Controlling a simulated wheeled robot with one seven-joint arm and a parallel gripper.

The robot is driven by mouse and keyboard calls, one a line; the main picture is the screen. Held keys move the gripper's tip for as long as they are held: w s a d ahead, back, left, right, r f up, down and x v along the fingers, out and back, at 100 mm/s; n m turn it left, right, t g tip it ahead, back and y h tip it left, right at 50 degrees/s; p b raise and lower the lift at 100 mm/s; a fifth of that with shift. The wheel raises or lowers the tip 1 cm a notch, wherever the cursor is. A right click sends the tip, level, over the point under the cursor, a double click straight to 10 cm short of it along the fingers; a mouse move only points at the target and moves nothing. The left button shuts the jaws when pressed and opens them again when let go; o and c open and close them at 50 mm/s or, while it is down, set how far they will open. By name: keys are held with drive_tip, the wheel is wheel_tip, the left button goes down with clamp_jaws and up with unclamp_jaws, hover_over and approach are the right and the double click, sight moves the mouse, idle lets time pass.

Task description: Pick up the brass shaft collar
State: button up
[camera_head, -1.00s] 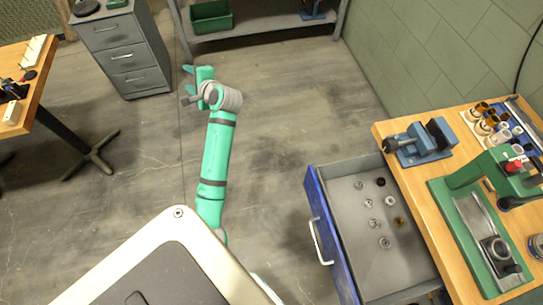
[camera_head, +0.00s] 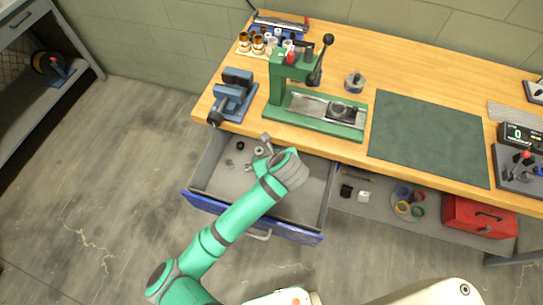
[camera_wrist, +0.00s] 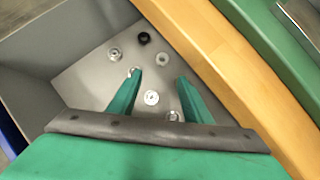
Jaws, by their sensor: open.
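The brass shaft collar is not visible in either current view. In the earlier head view it lies among silver collars in the open drawer; my arm or a finger may hide it now. My gripper (camera_head: 265,145) is over the drawer (camera_head: 215,180). In the wrist view my gripper (camera_wrist: 159,77) is open and empty, its two green fingers pointing down into the drawer. A silver collar (camera_wrist: 151,97) shows between the fingers. Another silver collar (camera_wrist: 173,116) is partly hidden near the base of the right finger.
The drawer also holds a black collar (camera_wrist: 144,38) and more silver collars (camera_wrist: 115,54). The wooden bench edge (camera_wrist: 215,60) runs close beside the right finger. A blue vise (camera_head: 233,97) and a green press (camera_head: 300,100) stand on the bench above.

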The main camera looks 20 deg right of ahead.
drive_tip(key=shift+m+h, duration=0.4)
drive_tip(key=shift+m, duration=0.5)
drive_tip(key=d+f, duration=0.1)
drive_tip(key=d, duration=0.1)
drive_tip(key=s+d+f, duration=0.1)
drive_tip(key=d, duration=0.1)
drive_tip(key=s+d+f, duration=0.1)
drive_tip(key=d, duration=0.1)
drive_tip(key=shift+s+d+f, duration=0.15)
drive_tip(key=shift+d+f, duration=0.15)
drive_tip(key=shift+f, duration=0.05)
drive_tip(key=x, duration=0.4)
drive_tip(key=shift+f, duration=0.15)
drive_tip(key=shift+a+x, duration=0.15)
drive_tip(key=shift+x, duration=1.4)
drive_tip(key=shift+a+x, duration=0.1)
drive_tip(key=shift+x, duration=1.5)
drive_tip(key=c, duration=1.1)
